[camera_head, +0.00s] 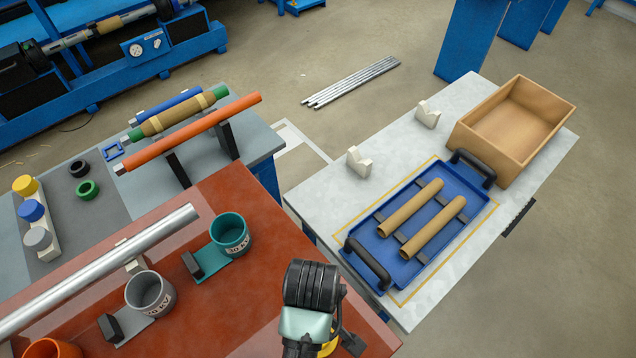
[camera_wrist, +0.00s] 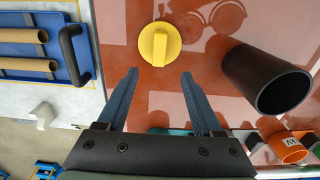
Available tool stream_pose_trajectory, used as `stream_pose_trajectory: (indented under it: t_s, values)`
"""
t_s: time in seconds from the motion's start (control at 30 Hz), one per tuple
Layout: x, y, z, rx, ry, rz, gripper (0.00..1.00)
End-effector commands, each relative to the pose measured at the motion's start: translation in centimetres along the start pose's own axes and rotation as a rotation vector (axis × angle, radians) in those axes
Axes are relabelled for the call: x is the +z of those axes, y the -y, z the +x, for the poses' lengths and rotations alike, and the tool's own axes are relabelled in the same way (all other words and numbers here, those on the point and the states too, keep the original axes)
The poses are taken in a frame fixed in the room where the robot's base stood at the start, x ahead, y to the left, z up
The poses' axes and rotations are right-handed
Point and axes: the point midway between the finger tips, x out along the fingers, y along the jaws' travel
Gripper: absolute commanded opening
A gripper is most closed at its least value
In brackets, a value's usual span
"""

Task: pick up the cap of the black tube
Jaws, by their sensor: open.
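In the wrist view a round yellow cap (camera_wrist: 159,44) with a raised bar across its top lies on the glossy red table top (camera_wrist: 130,20). The black tube (camera_wrist: 262,78) is to its right, with its dark open mouth facing the camera and no cap on that end. My gripper (camera_wrist: 160,75) is open and empty, its two blue fingers spread toward the yellow cap, which appears just beyond and between the tips. No contact shows. In the head view my arm (camera_head: 312,288) hides much of this spot; a bit of yellow shows beside it.
Grey (camera_head: 150,293) and teal (camera_head: 230,233) labelled cups and a metal rod (camera_head: 110,265) occupy the red table's left. A white table (camera_head: 400,130) at right holds a blue tray (camera_head: 384,222) with two brown tubes and an open wooden box (camera_head: 472,138).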

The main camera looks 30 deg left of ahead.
Motion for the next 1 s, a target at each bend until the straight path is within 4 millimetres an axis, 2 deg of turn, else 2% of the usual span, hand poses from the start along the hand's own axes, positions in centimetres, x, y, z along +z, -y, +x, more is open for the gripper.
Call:
stream_pose_trajectory:
  t_s: [0.07, 0.33, 0.67, 1.0]
  values:
    - [0.3, 0.5, 1.1, -0.017, 0.015, -0.009, 0.68]
    - [0.3, 0.4, 6.0, -0.014, 0.012, -0.007, 0.68]
    - [0.4, 0.2, 8.3, -0.011, 0.009, -0.005, 0.68]
    - [0.5, -0.2, 12.2, -0.010, 0.008, -0.005, 0.68]
